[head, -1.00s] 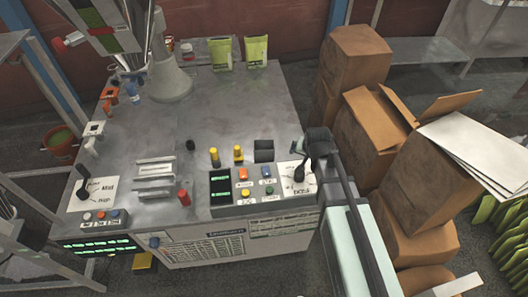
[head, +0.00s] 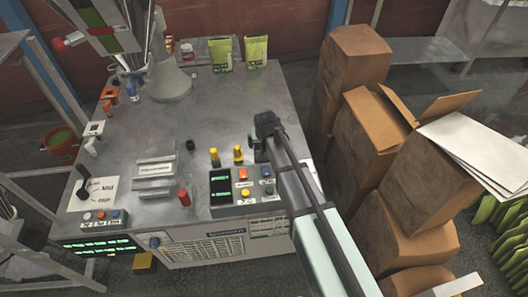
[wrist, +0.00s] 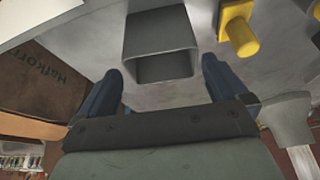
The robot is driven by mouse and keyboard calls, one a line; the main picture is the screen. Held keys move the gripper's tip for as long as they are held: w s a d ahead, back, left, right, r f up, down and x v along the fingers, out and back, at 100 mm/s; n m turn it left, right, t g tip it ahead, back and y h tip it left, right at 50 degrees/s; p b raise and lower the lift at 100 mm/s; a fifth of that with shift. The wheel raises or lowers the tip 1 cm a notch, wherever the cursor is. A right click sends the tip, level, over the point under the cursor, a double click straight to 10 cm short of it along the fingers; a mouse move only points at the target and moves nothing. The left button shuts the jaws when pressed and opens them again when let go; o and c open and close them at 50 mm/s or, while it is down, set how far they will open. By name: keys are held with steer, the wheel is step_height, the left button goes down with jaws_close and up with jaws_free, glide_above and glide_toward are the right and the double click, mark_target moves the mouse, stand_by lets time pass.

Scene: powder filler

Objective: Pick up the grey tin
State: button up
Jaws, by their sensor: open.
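The grey tin (head: 259,154) stands on the machine's metal top in the head view, behind the control panel and right of two yellow pieces. It is mostly hidden by my gripper (head: 261,138). In the wrist view the tin (wrist: 172,24) is a square, hollow grey box with its dark opening facing the camera. My gripper (wrist: 160,85) has its two blue-grey fingers apart there, one toward each side of the tin. The gripper is open, with nothing held. I cannot tell whether the fingertips reach past the tin's rim.
Yellow pieces (head: 238,154) stand just left of the tin. The control panel (head: 222,207) lies in front. Two green pouches (head: 223,54) are at the back. Cardboard boxes (head: 372,130) are stacked right of the machine. The metal top (head: 235,105) behind the tin is clear.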

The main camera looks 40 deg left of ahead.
steer(key=shift+s+x, duration=0.1)
steer(key=shift+x, duration=1.7)
steer(key=shift+s+x, duration=0.15)
steer(key=shift+x, duration=1.6)
steer(key=shift+f, duration=0.1)
steer(key=shift+c, duration=0.4)
steer(key=c, duration=0.6)
